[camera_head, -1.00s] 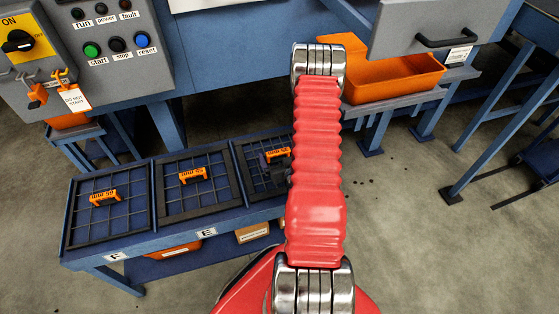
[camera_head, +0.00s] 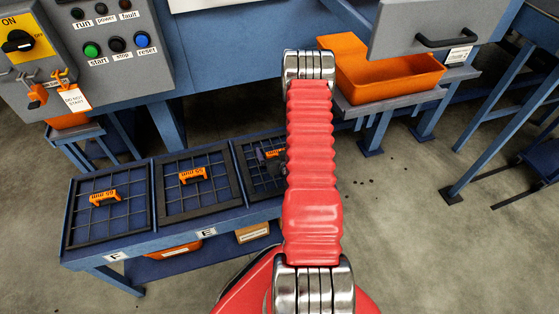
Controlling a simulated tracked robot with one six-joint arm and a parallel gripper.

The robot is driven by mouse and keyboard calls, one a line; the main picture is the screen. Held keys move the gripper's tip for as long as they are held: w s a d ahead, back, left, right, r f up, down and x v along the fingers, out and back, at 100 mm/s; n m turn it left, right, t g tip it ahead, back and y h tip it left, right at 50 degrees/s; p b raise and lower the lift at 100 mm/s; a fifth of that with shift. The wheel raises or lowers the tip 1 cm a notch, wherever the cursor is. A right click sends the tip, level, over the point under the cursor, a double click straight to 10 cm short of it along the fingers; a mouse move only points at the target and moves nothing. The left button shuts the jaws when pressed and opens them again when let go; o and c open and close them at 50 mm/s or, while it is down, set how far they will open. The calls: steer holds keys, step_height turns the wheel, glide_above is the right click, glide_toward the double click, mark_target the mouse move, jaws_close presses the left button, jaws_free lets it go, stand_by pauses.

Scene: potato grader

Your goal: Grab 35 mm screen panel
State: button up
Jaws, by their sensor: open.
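The 35 mm screen panel (camera_head: 246,172) is the rightmost of three dark wire-mesh panels on the blue rack. Its right part is hidden behind my red arm.
Two more mesh panels with orange handles, the middle one (camera_head: 166,204) and the left one (camera_head: 74,225), lie beside it. A control box (camera_head: 157,72) is above left. An orange bin (camera_head: 390,88) stands right. Open floor lies at lower right.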

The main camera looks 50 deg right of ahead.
steer(key=shift+c, duration=0.6)
steer(key=c, duration=2)
steer(key=shift+r, duration=0.1)
steer(key=shift+c, duration=0.3)
steer(key=shift+r, duration=0.1)
step_height(320, 180, up, 10)
